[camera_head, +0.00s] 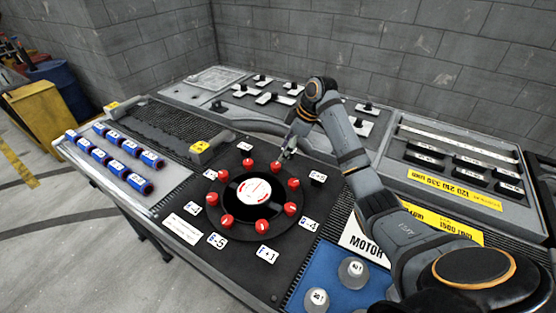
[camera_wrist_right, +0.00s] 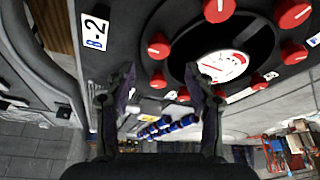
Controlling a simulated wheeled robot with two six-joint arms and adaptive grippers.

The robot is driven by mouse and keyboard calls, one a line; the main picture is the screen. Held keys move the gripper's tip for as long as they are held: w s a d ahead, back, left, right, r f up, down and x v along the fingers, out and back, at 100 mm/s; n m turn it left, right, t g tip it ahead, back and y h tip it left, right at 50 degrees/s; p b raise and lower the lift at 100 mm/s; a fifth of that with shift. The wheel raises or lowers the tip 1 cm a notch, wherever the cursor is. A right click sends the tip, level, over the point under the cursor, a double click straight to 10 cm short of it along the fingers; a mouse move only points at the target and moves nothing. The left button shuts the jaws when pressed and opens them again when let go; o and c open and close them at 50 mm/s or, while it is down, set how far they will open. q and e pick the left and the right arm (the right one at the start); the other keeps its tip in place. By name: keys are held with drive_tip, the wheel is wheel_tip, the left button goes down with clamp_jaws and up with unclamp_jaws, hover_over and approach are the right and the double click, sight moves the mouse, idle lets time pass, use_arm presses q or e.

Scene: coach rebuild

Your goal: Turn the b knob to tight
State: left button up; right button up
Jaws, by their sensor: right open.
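Red knobs ring a black round plate (camera_head: 237,210) with a white and red dial (camera_head: 254,190) at its middle. In the right wrist view a white card (camera_wrist_right: 95,31) reads "B -2". The red knob nearest that card (camera_wrist_right: 159,46) shows between and beyond the finger lines; it seems to be the back-right knob in the head view (camera_head: 277,168). My right gripper (camera_head: 288,150) is over the back-right edge of the ring, and its fingers (camera_wrist_right: 160,72) are apart and empty. It looks clear of the knob; the exact height is unclear. My left gripper is not in view.
White cards such as one at the right (camera_head: 318,177) stand around the ring. A blue panel with grey knobs (camera_head: 354,270) is at front right. My right arm crosses the right half.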

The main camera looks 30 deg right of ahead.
sight(276, 164)
drive_tip(key=x, duration=0.6)
drive_tip(key=shift+w+f, duration=0.1)
drive_tip(key=shift+f, duration=0.1)
drive_tip(key=shift+a+f, duration=0.1)
drive_tip(key=shift+f, duration=0.1)
drive_tip(key=shift+w+f, duration=0.1)
drive_tip(key=shift+f, duration=0.05)
drive_tip(key=c, duration=1.1)
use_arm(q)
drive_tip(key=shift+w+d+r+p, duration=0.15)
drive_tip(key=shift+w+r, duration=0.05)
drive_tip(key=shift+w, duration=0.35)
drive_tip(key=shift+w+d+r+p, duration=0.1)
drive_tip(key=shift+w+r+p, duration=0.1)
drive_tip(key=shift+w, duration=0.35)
